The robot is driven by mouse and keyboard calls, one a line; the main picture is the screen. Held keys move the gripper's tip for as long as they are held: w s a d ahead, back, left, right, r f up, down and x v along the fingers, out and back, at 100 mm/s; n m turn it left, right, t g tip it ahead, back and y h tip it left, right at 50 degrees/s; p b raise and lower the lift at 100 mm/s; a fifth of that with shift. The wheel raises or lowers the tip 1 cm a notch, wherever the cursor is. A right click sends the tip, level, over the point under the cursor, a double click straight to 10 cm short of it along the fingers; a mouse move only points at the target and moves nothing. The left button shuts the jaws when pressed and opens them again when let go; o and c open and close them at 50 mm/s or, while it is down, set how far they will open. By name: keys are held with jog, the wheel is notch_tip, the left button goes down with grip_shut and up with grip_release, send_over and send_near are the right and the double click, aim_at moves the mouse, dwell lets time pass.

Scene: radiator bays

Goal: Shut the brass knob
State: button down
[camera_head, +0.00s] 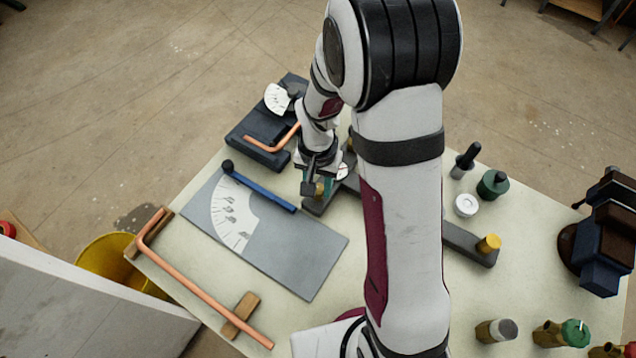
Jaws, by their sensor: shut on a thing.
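My gripper (318,187) points down at the near left end of a dark grey bar (345,187), left of my upright arm. Its jaws are shut on a small brass-coloured knob (319,191), mostly hidden between the fingers. A second knob, yellow-brass (488,242), stands on the right end of a dark bar (462,240) and is clear of the gripper. My arm covers the middle, so I cannot tell whether the two bar parts join. I cannot tell how far the held knob is turned.
A grey plate with a white dial (300,262) and blue lever (262,194) lies left. A copper pipe (200,290) rests on wooden blocks. A dark bender (258,137) stands behind. Several valves and caps, including a white one (466,205), and a dark vise (605,235) are right.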

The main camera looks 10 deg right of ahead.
aim_at(318, 188)
jog(key=m, duration=1.1)
jog(key=shift+m, duration=0.4)
dwell(0.4)
jog(key=c, duration=0.5)
grip_release()
jog(key=shift+r, duration=0.1)
notch_tip(318, 188, up, 16)
jog(key=shift+f, duration=0.15)
